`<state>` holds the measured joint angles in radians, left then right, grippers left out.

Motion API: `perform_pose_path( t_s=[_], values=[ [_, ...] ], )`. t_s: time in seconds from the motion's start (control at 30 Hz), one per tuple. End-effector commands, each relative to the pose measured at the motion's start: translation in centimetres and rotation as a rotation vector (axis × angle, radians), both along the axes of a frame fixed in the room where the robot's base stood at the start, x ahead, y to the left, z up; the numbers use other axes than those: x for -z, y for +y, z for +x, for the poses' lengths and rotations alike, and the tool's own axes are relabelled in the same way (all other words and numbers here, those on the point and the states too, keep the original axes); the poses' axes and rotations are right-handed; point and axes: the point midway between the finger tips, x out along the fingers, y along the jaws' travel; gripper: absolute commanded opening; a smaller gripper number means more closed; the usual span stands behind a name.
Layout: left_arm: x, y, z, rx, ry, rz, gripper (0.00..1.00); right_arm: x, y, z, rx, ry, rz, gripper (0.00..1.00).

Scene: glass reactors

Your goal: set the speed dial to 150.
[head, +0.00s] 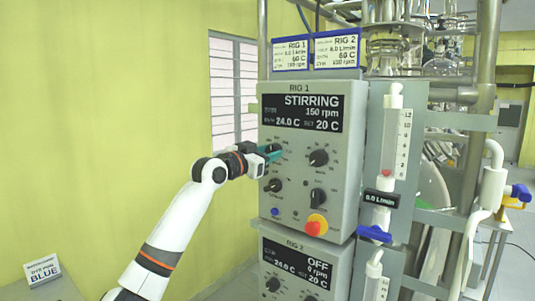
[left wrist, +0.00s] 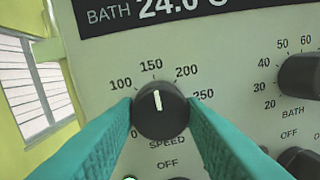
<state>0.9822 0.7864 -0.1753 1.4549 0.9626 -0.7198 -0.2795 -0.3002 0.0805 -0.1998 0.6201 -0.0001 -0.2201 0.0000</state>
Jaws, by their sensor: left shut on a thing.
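The speed dial (left wrist: 160,118) is a round black knob with a white pointer line. The pointer is nearly upright, tilted slightly left, toward the 150 mark (left wrist: 151,65). The teal fingers of my left gripper (left wrist: 161,113) are on either side of the dial, shut on it. In the head view my left gripper (head: 268,154) is at the upper left knob of the RIG 1 panel (head: 343,190) and hides most of it. The RIG 1 display (head: 300,112) reads STIRRING, 150 rpm, 24.0 C, set 20 C. My right gripper is not in view.
Beside it is another black knob (head: 318,158), the bath dial. Below are two more knobs, a blue button (head: 275,212) and a red stop button (head: 314,227) on yellow. The RIG 2 panel (head: 300,244) below reads OFF, 0 rpm. Flow tubes and glassware stand at right.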

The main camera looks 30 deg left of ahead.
Motion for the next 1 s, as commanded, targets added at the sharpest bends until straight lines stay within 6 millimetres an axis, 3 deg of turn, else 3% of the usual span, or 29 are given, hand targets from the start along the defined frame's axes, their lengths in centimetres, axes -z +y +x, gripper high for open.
perform_pose_path(
  t_s=[0.4,0.43,0.53,0.87,1.0],
  values=[
    [0.2,0.0,0.0,0.001,0.004,0.006,0.14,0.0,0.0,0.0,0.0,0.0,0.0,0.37],
    [0.2,-0.1,0.0,0.001,0.004,0.006,0.42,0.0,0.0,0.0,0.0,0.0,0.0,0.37],
    [0.1,0.0,0.0,0.001,0.003,0.004,0.58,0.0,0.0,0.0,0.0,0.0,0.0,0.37],
    [0.1,0.0,-0.2,0.0,-0.001,0.005,0.58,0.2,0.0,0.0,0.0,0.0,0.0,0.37],
    [0.5,0.3,-1.8,-0.001,-0.002,0.008,0.58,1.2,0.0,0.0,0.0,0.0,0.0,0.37]
  ],
)
